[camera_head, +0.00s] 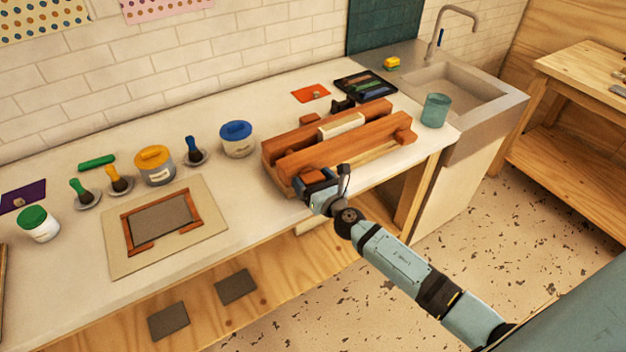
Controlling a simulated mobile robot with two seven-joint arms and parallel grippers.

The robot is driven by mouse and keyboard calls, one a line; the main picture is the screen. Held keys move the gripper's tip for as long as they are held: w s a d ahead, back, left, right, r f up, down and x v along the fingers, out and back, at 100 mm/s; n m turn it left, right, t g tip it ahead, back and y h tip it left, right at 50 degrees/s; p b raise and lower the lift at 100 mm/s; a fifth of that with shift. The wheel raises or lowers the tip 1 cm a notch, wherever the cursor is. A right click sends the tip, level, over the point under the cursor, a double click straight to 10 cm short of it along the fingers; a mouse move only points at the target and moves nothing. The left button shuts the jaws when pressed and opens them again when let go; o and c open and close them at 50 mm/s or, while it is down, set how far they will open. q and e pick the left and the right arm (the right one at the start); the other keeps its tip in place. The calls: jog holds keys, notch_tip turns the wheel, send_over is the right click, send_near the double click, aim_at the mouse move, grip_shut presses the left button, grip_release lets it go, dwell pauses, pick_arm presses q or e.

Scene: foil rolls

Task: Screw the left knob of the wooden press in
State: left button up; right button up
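The wooden press (340,146), two reddish-brown beams with a pale piece between them, lies on the white counter. Its left knob (312,176) is at the near left end of the front beam, partly covered by my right gripper (309,184). The dark fingers are right at this knob, with some brown wood showing between them. They are too small to tell whether they press on it. The right knob (405,136) sticks out at the front beam's right end, with nothing on it. My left gripper is not in view.
A blue-lidded jar (237,139) stands just left of the press. A teal cup (435,110) stands to its right, near the sink (455,88). A black tray (365,86) lies behind. A framed screen (162,222) lies at the front left.

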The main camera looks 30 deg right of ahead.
jog(key=c, duration=0.6)
jog(key=shift+c, duration=0.2)
jog(key=shift+f+m, duration=0.1)
jog(key=shift+m, duration=0.3)
